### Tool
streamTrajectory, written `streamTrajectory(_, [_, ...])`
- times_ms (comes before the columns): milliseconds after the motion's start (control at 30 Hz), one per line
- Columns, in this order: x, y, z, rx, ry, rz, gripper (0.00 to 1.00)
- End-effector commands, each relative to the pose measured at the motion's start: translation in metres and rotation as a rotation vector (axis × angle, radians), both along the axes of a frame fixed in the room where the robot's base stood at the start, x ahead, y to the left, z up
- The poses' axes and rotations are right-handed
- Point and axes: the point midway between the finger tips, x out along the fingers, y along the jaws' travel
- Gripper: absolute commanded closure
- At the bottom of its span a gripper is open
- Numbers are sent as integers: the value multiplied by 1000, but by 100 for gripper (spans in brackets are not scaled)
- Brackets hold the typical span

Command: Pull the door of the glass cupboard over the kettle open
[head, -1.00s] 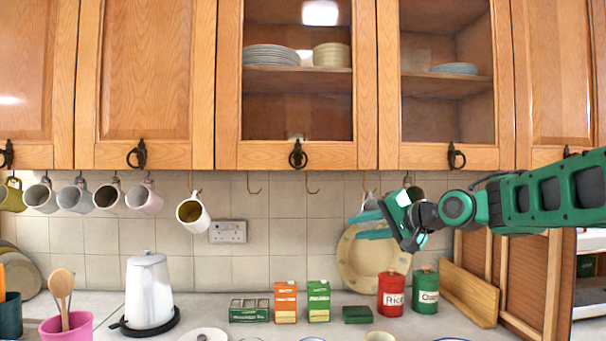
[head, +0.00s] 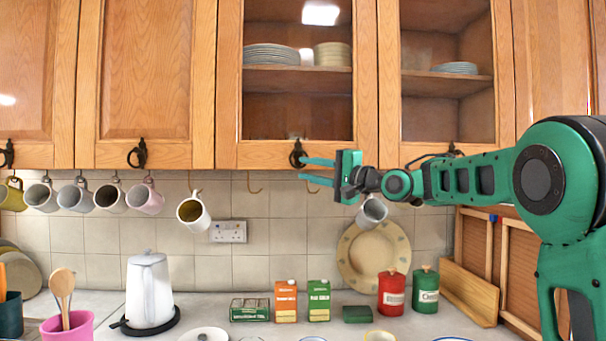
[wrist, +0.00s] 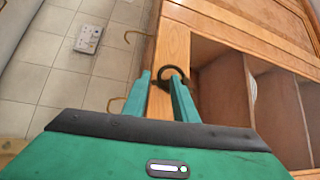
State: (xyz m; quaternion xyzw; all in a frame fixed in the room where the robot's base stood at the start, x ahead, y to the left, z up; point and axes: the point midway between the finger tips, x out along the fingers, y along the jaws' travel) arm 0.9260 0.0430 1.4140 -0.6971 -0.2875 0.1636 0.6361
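The white kettle (head: 149,290) stands on a dark round base on the counter. The door directly above it is solid wood (head: 146,70), shut, with a dark ring handle (head: 138,153). The nearest glass door (head: 297,75) is to its right, also shut, with plates behind the glass. Its dark ring handle (head: 297,153) is at the bottom edge. My gripper (head: 302,169) is open, its fingertips at that handle's lower right. In the wrist view, the ring (wrist: 172,70) shows at the fingertips of my gripper (wrist: 160,80); contact cannot be told.
A second glass door (head: 447,75) is shut on the right, partly behind my arm. Several mugs (head: 193,212) hang from hooks below the cupboards. Cartons (head: 286,302) and red and green tins (head: 391,294) stand on the counter. A large plate (head: 365,265) leans on the tiles.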

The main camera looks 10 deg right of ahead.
Motion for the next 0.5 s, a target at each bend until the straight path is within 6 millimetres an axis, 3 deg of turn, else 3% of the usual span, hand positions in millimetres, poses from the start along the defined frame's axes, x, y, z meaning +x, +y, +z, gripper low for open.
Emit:
streamTrajectory(200, [14,11,2,-1,-1,1,74])
streamTrajectory(500, [15,12,3,0,1,-1,74])
